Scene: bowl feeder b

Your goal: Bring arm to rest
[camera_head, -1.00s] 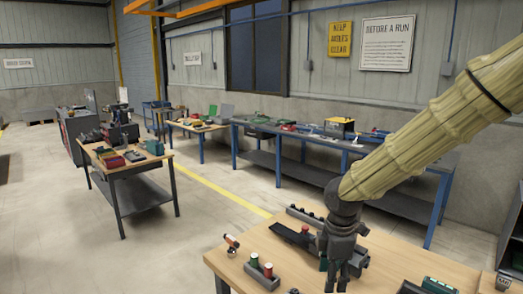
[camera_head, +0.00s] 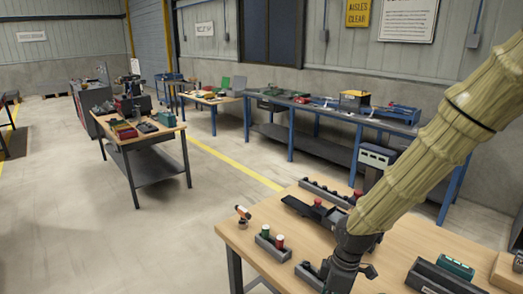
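My arm, in a ribbed tan sleeve (camera_head: 430,130), reaches down from the upper right in the head view. My dark gripper (camera_head: 343,276) hangs at its end over the near wooden table (camera_head: 400,240), at the bottom edge of the picture. The fingertips are cut off by the edge or hidden, so I cannot see whether they are open or hold anything. A small dark part sticks out at the gripper's right side.
Another table (camera_head: 150,140) stands at the left. Open floor (camera_head: 80,220) lies at lower left.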

